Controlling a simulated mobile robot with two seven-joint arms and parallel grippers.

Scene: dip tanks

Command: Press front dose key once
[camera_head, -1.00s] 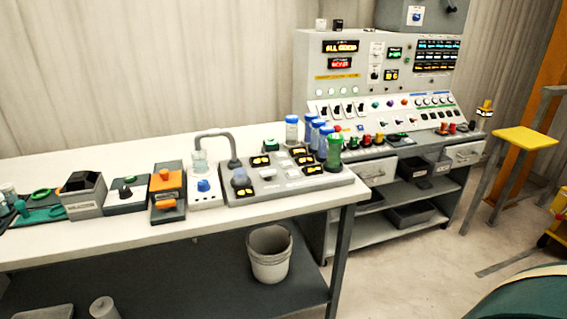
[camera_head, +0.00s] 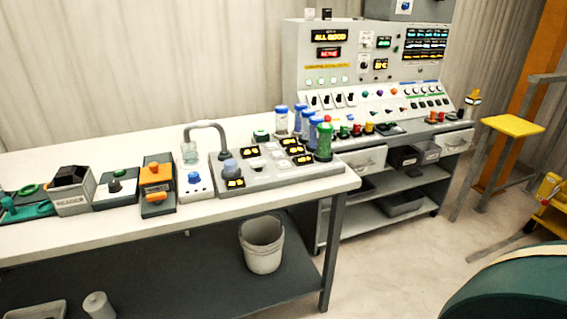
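A grey panel unit (camera_head: 318,182) with several lit amber displays and small pale keys sits on the white table. A dome-topped blue-grey vessel stands at its left end, and bottles with blue caps and a green cylinder (camera_head: 324,144) stand along its back and right side. The keys are too small to tell which is the front dose key. Left of it are a white unit with a blue knob (camera_head: 194,177) and a grey unit with orange parts (camera_head: 157,169). Neither of my grippers is in view.
A large control console (camera_head: 329,80) stands behind the table's right end. A bucket (camera_head: 262,250) is on the lower shelf. A yellow stool (camera_head: 513,126) is at right. A dark teal rounded surface (camera_head: 515,285) fills the lower right corner. Some floor between is clear.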

